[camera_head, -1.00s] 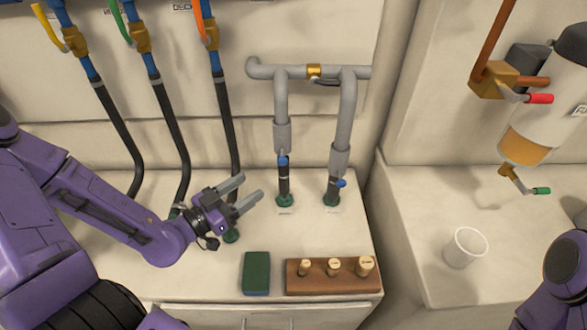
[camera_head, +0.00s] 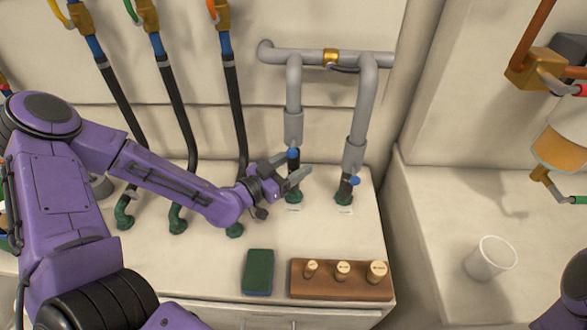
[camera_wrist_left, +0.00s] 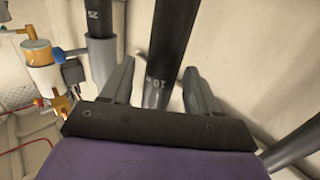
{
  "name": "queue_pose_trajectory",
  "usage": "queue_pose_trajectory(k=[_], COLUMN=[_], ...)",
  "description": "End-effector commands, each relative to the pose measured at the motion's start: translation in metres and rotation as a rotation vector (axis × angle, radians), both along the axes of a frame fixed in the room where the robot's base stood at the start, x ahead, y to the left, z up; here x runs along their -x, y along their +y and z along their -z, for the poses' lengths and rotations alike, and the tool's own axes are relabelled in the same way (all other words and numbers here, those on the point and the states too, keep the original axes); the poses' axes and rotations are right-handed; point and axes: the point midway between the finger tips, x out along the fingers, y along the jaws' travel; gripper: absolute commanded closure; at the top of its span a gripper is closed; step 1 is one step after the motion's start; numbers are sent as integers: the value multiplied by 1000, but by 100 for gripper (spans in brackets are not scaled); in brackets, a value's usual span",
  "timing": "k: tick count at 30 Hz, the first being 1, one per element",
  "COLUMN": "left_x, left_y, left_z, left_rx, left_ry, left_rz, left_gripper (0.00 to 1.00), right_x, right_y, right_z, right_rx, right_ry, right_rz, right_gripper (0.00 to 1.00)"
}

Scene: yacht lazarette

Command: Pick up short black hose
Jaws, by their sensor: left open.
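Two short black hoses run from grey pipe sleeves down to green fittings in the head view, each with a blue piece near it. The right one (camera_head: 345,187) stands clear. The left one (camera_head: 292,169) is partly hidden by my left gripper (camera_head: 295,166), which is open at it. In the left wrist view a dark hose with pale lettering (camera_wrist_left: 168,55) passes between the two spread fingers of my left gripper (camera_wrist_left: 160,88). Clear gaps show on both sides of it there. My right gripper is out of view.
Long black hoses (camera_head: 236,120) hang behind my left arm. A green block (camera_head: 258,272) and a wooden holder with several pegs (camera_head: 340,287) sit at the front of the white counter. A white cup (camera_head: 490,258) stands on the right surface.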

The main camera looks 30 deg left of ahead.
Motion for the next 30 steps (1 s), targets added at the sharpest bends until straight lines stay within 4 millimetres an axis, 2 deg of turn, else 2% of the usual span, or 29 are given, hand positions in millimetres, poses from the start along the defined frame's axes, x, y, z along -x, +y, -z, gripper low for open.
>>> queue_pose_trajectory(k=[7, 12, 13, 23, 30], left_x=[-2, -2, -2, -2, -6], left_y=[-1, -1, -1, -2, -8], left_z=[0, 0, 0, -3, -20], left_rx=[2, 1, 1, 0, -2], left_ry=[1, 0, 0, 0, -2], left_rz=[0, 0, 0, 2, 13], left_gripper=[40, 95, 100, 100, 100], right_x=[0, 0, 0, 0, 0], right_y=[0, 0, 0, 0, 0], right_z=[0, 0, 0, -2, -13], right_rx=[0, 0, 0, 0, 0], right_ry=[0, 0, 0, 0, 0], right_rz=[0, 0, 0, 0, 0], right_gripper=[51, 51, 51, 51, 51])
